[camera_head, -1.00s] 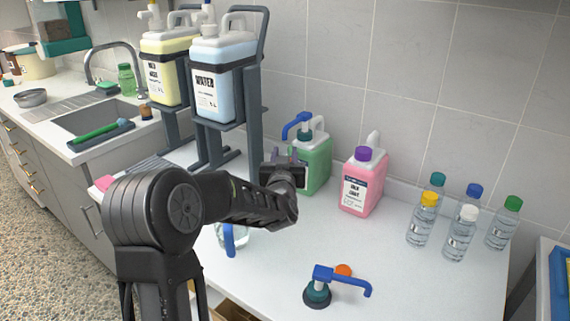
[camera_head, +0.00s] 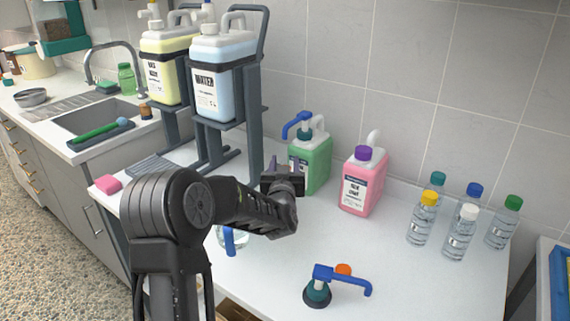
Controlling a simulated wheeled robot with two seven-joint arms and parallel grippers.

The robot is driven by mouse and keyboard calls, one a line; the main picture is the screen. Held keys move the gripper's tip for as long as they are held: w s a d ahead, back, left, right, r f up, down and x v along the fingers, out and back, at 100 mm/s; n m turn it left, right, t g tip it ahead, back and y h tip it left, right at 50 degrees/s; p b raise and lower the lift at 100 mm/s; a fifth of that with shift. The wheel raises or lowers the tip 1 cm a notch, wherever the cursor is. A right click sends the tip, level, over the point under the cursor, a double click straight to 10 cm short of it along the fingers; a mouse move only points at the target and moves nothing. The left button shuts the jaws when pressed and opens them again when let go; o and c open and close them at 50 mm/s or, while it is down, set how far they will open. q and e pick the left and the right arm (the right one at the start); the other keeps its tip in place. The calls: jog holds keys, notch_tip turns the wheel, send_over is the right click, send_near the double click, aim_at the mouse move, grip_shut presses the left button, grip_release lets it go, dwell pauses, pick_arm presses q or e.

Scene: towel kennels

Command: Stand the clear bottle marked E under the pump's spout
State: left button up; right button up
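Several clear bottles with coloured caps stand upright at the right of the counter, among them a white-capped one (camera_head: 461,232), a yellow-capped one (camera_head: 421,222) and a green-capped one (camera_head: 503,226). Their letters are too small to read, so I cannot tell which is E. A blue pump with a spout (camera_head: 338,278) and teal collar is at the counter front. Another blue pump (camera_head: 298,124) sits on the green jug (camera_head: 316,160). My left gripper (camera_head: 284,166) is open and empty in front of the green jug, well left of the bottles. My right gripper is not in view.
A pink jug (camera_head: 363,185) stands between the green jug and the bottles. A clear vessel with a blue handle (camera_head: 230,240) is partly hidden by my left arm. A rack holds the water canister (camera_head: 222,80). The counter (camera_head: 370,250) is clear in the middle.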

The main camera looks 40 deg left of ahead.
pick_arm(q)
jog(key=shift+r, duration=0.15)
jog(key=v, duration=1.2)
jog(key=shift+b, duration=0.35)
dwell(0.3)
